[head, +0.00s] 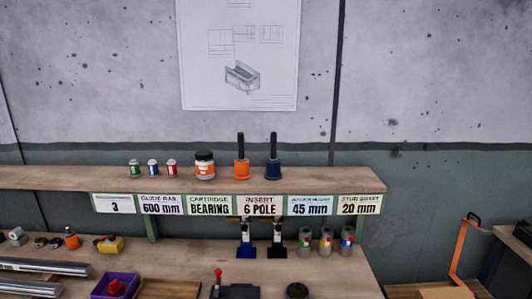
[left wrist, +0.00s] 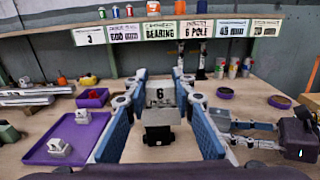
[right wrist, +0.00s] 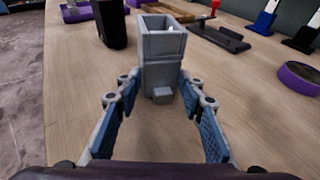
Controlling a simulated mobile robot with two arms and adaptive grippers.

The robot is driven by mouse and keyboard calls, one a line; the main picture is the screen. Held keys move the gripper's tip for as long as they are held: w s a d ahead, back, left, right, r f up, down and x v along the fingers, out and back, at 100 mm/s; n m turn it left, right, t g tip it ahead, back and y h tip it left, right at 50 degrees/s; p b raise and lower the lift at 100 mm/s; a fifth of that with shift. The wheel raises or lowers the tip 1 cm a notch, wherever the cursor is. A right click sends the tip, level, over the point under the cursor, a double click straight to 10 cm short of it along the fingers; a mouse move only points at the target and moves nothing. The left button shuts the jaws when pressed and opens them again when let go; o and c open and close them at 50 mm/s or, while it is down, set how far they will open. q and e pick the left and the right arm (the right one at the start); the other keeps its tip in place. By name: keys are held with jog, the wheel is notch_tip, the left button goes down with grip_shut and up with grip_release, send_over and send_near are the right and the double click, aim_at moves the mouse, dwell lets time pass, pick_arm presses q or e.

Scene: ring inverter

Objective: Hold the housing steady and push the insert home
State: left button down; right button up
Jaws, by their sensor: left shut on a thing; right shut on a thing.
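In the left wrist view my left gripper (left wrist: 159,74) is shut on a block marked 6 (left wrist: 160,95), with a pale labelled face and a dark part (left wrist: 158,118) nearer me. I cannot tell for sure whether this is the insert. In the right wrist view my right gripper (right wrist: 158,84) is shut on an upright grey open-topped block (right wrist: 158,68) that looks like the housing; a small pale spot shows inside its opening. My right gripper also shows at the right of the left wrist view (left wrist: 232,136). The head view shows neither gripper. Any contact between the two held parts is not visible.
A purple tray (left wrist: 48,152) with pale parts lies at the left. A shelf (head: 60,178) spans the back.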

dwell(0.3)
pick_arm(q)
jog(key=w+d+f+m+h, duration=0.2)
jog(key=w+d+h, duration=0.1)
jog(key=w+d, duration=0.4)
jog(key=w+d+f+m+g+h, duration=0.1)
jog(key=w+d+f+m+h, duration=0.1)
jog(key=w+d, duration=0.6)
jog(key=shift+w+d+f+h, duration=0.25)
jog(key=shift+d+h, duration=0.15)
jog(key=shift+h, duration=0.3)
jog(key=shift+f, duration=2.9)
jog(key=shift+w+a+m+g+h, duration=0.1)
jog(key=shift+m+g+h, duration=0.3)
jog(key=shift+m+h, duration=0.15)
jog(key=shift+f, duration=0.35)
dwell(0.4)
